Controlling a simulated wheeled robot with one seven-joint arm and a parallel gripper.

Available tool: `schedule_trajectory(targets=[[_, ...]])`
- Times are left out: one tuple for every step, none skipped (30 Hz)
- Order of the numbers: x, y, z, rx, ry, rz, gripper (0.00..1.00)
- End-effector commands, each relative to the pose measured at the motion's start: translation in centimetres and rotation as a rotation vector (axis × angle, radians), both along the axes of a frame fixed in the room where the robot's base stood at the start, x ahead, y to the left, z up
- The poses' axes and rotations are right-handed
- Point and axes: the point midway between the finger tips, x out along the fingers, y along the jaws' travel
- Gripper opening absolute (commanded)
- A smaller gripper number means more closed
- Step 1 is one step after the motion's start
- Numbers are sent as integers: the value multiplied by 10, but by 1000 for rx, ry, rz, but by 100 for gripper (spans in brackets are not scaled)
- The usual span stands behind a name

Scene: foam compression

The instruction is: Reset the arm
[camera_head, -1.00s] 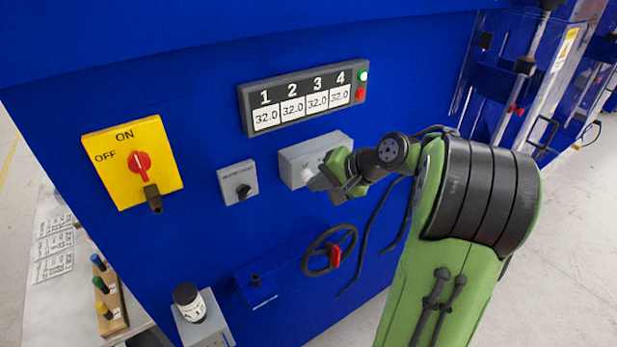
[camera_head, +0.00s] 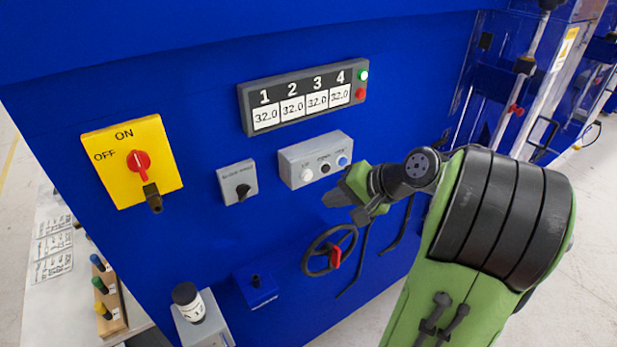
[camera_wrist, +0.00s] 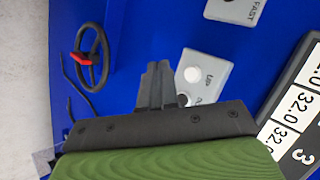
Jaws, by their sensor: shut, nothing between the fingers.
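My gripper (camera_head: 345,206) is in front of the blue machine panel (camera_head: 215,120), at the lower right of the grey button box (camera_head: 303,157). In the wrist view my gripper (camera_wrist: 158,80) shows its dark fingers together, with nothing between them. In that view the fingertips appear beside the white button (camera_wrist: 192,74) of the box, labelled UP. In the head view the white, black and blue buttons of the box are all uncovered. The gripper appears apart from the box. My green arm is bent at the right of the head view.
A yellow ON/OFF switch (camera_head: 132,162), a grey knob box (camera_head: 238,183) and a display (camera_head: 302,97) reading 32.0 in each field are on the panel. A handwheel (camera_head: 329,250) with a red handle is below my gripper.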

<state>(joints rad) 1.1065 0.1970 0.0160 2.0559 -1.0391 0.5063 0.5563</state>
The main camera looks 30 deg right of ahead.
Motion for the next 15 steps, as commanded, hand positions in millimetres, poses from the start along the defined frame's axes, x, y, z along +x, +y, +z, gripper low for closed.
schedule_trajectory(targets=[[0, 0, 0, 0, 0, 0, 0], [0, 0, 0, 0, 0, 0, 0], [0, 0, 0, 0, 0, 0, 0], [0, 0, 0, 0, 0, 0, 0], [0, 0, 0, 0, 0, 0, 0], [0, 0, 0, 0, 0, 0, 0], [0, 0, 0, 0, 0, 0, 0], [0, 0, 0, 0, 0, 0, 0], [0, 0, 0, 0, 0, 0, 0], [0, 0, 0, 0, 0, 0, 0], [0, 0, 0, 0, 0, 0, 0], [0, 0, 0, 0, 0, 0, 0], [0, 1, 0, -1, 1, 2, 0], [0, 3, 0, -7, 3, 7, 0], [1, 10, 1, -27, 12, 25, 0]])
